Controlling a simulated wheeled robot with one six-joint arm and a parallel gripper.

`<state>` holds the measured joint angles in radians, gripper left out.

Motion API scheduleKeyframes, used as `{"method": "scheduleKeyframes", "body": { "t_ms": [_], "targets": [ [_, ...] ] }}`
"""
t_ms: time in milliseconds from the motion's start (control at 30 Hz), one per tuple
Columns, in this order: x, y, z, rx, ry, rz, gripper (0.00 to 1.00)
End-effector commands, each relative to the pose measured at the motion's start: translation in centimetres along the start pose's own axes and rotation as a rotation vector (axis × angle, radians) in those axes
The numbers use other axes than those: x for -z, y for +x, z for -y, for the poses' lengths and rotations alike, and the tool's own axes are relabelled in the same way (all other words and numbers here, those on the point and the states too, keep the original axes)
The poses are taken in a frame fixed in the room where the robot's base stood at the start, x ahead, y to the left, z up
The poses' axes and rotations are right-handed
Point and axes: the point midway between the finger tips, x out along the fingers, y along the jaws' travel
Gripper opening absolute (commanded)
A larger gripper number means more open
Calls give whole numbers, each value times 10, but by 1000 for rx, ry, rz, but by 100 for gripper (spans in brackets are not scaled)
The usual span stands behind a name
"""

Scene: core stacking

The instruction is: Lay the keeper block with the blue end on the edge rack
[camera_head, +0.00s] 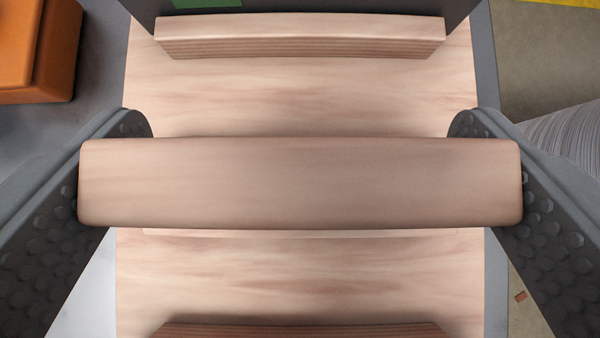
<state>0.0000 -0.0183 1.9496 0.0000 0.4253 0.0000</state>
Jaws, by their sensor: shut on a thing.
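A plain light-wood block (300,185) lies level across the middle of the view, its two ends pressed between the dimpled pads of my gripper (300,128). No blue shows on it; its ends are against the pads and hidden. Beneath it is a pale wooden board (300,95) in a grey frame, with a raised wooden bar (300,35) at the far end and another bar (300,330) at the near edge. I cannot tell whether this is the edge rack. A thin pale wooden edge shows just below the block; whether the block touches anything beneath is unclear.
An orange box-like thing (38,45) stands at the upper left. A grey ribbed round thing (565,138) is at the right, beyond my right finger. A dark grey panel with a green patch (207,3) is at the top. Bare board lies beyond and in front of the block.

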Motion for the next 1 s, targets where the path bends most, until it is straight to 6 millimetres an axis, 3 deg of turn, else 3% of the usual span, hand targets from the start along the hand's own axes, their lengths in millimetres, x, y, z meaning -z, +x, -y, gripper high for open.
{"method": "scheduleKeyframes", "body": {
  "t_ms": [500,900,933,1000],
  "targets": [
    [-34,35,0,0,0,1,65],
    [-38,38,0,0,0,0,65],
    [-38,38,0,0,0,0,93],
    [-38,38,0,0,0,0,100]
  ]
}}
